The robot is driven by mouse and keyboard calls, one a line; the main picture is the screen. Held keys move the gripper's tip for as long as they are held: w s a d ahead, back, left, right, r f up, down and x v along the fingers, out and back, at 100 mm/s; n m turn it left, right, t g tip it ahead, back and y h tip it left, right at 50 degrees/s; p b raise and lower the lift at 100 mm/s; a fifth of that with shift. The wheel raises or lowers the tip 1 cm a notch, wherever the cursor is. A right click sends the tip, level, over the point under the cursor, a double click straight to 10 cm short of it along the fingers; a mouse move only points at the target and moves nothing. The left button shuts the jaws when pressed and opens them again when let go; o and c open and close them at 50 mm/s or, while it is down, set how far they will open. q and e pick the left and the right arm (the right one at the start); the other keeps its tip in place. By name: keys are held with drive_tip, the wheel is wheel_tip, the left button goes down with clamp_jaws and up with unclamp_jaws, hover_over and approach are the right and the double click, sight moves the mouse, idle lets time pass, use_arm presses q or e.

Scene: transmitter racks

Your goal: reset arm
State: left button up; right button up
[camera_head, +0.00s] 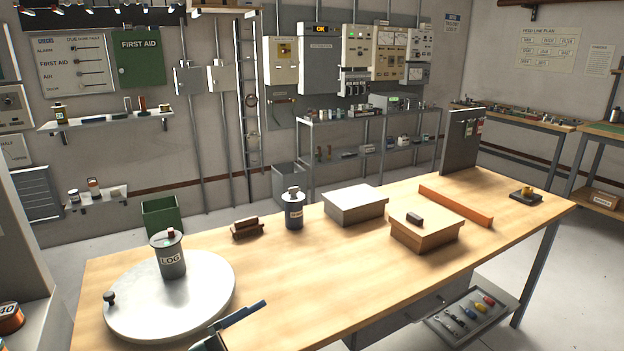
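A dark blue bar-like part (238,315), most likely the tip of my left gripper, enters at the bottom edge, over the table's near edge, just right of the round turntable. Only a small piece of it shows, and I cannot tell whether it is open or shut. No object is seen in it. My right gripper is not in view.
The wooden table (300,265) carries a pale turntable (205,290) with a grey LOG canister (171,258), a dark bottle (293,210), a grey box (355,204), a wooden box (428,235) and an orange bar (455,205). An open tool drawer (440,333) juts out at the front right.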

use_arm(q)
drive_tip(key=s+a+f+n+y, duration=0.3)
drive_tip(key=s+f+n+y, duration=0.4)
drive_tip(key=f+n, duration=0.2)
drive_tip(key=s+a+f+n+y, duration=0.4)
drive_tip(key=s+f+n+y, duration=0.2)
drive_tip(key=f+n, duration=0.3)
wheel_tip(320, 180, down, 2)
drive_tip(key=shift+s+f+t+y+p, duration=0.2)
drive_tip(key=shift+s+t+y+p, duration=0.15)
drive_tip(key=shift+y, duration=0.55)
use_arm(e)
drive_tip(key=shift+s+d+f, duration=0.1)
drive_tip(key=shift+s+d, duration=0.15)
use_arm(q)
drive_tip(key=shift+a, duration=0.1)
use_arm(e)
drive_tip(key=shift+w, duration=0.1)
